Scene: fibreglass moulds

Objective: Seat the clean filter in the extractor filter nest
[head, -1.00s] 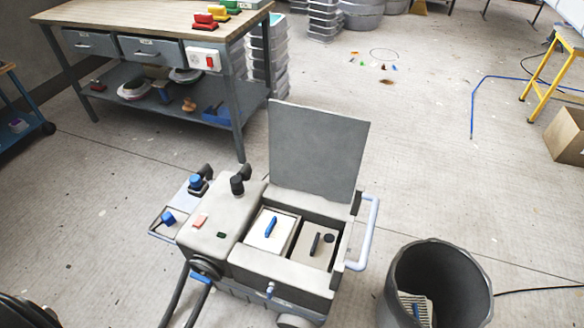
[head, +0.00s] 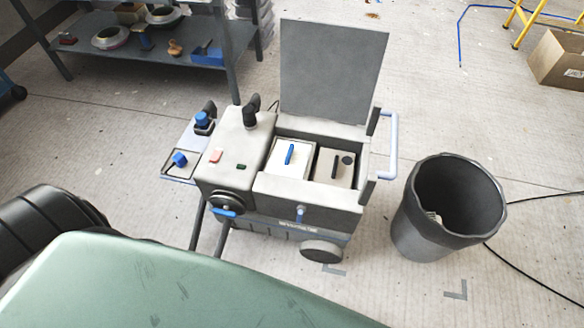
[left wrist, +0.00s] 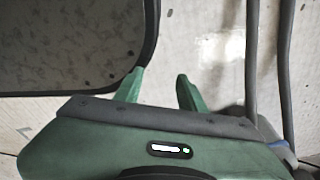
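The extractor (head: 232,150) stands on the floor in the head view with its grey lid (head: 333,65) raised. In its left compartment lies a white-topped, box-shaped filter (head: 280,166) with a blue handle. The right compartment holds a beige-grey piece (head: 346,172) with a black handle and a dark round spot. I cannot tell whether the white filter is fully down, or which compartment is the nest. My left gripper (left wrist: 158,88) shows two green fingers apart with nothing between them in the left wrist view. My right gripper is in neither view.
A workbench shelf (head: 130,52) is behind left. A cardboard box (head: 556,60) is at far right. Black hoses run down from the extractor's front. A green part of mine covers the lower left.

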